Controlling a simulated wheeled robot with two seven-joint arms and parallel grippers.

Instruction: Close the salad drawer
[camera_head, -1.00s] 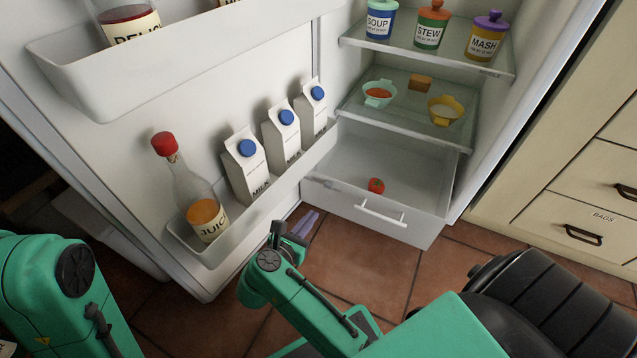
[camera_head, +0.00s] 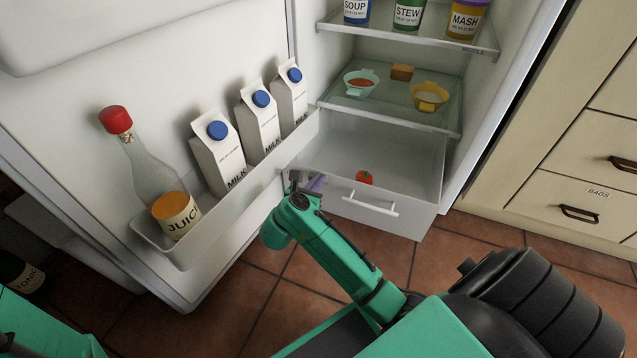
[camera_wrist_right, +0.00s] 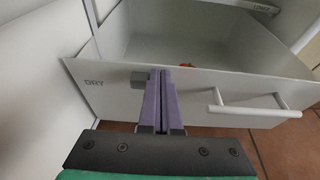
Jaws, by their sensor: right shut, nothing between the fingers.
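The salad drawer (camera_head: 400,216) is a clear-white bin at the bottom of the fridge, pulled out, with a white bar handle (camera_head: 369,204) on its front. A red tomato or pepper (camera_head: 364,177) lies inside it. In the right wrist view the drawer front (camera_wrist_right: 190,95) bears the letters DRY and the handle (camera_wrist_right: 255,106) is to the right of my fingers. My right gripper (camera_head: 316,181) is shut and empty at the left part of the drawer front; its purple fingers (camera_wrist_right: 162,80) overlap the front there. Whether they touch it I cannot tell. My left gripper is outside the view.
The open fridge door stands at left, its bin (camera_head: 215,232) holding a juice bottle (camera_head: 165,190) and milk cartons (camera_head: 217,157). A glass shelf (camera_head: 385,112) with bowls sits above the drawer. Cabinet drawers (camera_head: 570,190) are at right; tiled floor (camera_head: 350,245) lies in front.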

